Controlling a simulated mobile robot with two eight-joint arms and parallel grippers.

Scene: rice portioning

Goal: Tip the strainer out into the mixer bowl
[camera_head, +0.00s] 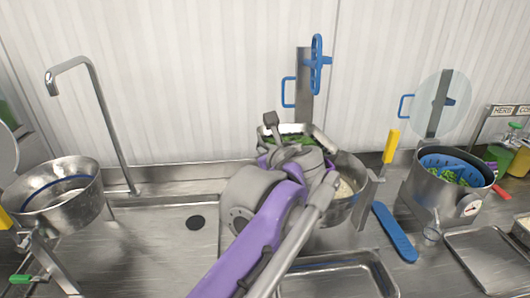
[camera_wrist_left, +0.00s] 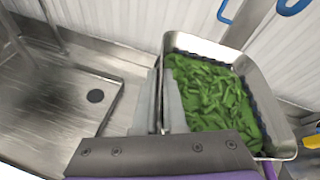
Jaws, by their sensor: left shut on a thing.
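My left gripper (camera_head: 283,146) comes in from the bottom middle and is shut on the strainer (camera_head: 325,137), a rectangular metal pan. In the left wrist view the strainer (camera_wrist_left: 249,65) lies beyond my left gripper's fingers (camera_wrist_left: 160,100), full of cut green vegetables (camera_wrist_left: 215,95). The strainer is in the air at the back edge of the mixer bowl (camera_head: 352,211). This round metal bowl shows pale contents (camera_head: 345,188). My arm hides much of the bowl and part of the strainer. How far the strainer tilts is hard to tell. My right gripper is not in view.
A metal bowl (camera_head: 80,206) stands left by the sink (camera_head: 160,240) and tall faucet (camera_head: 92,80). A pot (camera_head: 452,204) with a blue basket (camera_head: 455,161) of greens stands right. A blue utensil (camera_head: 394,232) and trays (camera_head: 488,258) lie on the counter. A blue-handled post (camera_head: 304,85) rises behind.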

